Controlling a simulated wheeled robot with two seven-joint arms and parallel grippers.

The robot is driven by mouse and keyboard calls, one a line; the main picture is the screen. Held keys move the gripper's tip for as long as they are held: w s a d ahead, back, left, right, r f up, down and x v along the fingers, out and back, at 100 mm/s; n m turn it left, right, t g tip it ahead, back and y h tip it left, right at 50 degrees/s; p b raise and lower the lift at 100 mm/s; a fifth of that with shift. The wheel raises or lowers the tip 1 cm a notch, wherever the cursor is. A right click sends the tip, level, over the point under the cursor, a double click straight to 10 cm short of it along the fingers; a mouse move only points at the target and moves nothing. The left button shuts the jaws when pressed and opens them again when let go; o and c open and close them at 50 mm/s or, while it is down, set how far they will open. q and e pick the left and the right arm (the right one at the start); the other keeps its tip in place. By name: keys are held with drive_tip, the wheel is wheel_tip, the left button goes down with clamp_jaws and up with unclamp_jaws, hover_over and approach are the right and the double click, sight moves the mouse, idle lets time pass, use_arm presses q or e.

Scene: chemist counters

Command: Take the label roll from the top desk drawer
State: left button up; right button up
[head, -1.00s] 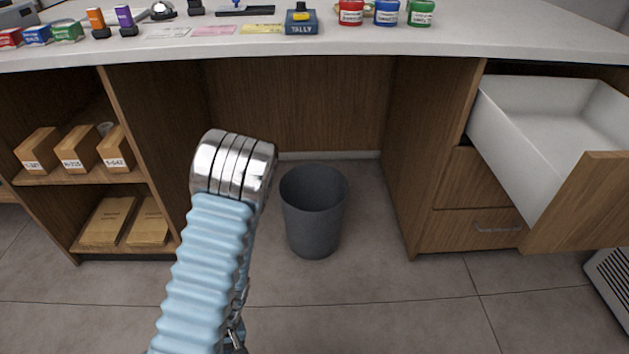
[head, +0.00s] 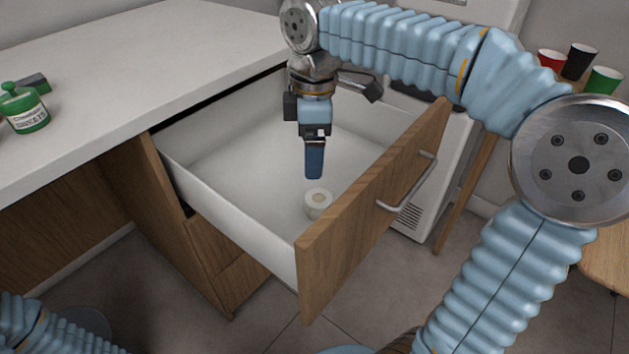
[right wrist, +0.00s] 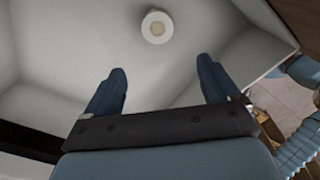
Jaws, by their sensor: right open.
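The top desk drawer (head: 215,195) is pulled out, with its wooden front and bar handle facing right in the head view. A white label roll (head: 318,203) stands on the drawer floor near the front panel. The roll also shows in the right wrist view (right wrist: 157,27), at the top middle, beyond my fingertips. My right gripper (head: 314,172) points down into the drawer, above and just behind the roll. In the right wrist view its two blue fingers (right wrist: 163,75) are apart with nothing between them. My left gripper is not in view.
A white appliance (head: 415,215) stands behind the drawer front. A wooden stand at right holds red, black and green cups (head: 579,62). The rest of the drawer floor looks bare.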

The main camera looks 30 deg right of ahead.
drive_tip(key=b, duration=0.2)
hover_over(319, 198)
drive_tip(key=a, duration=0.1)
wheel_tip(319, 198, down, 8)
drive_tip(key=shift+a+f, duration=0.1)
drive_tip(key=f, duration=0.2)
drive_tip(key=d+f, duration=0.1)
drive_tip(key=f, duration=0.2)
drive_tip(key=shift+d+f, duration=0.1)
drive_tip(key=shift+f, duration=0.25)
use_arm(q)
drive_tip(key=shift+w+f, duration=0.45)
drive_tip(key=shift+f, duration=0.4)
use_arm(e)
drive_tip(key=shift+c, duration=0.5)
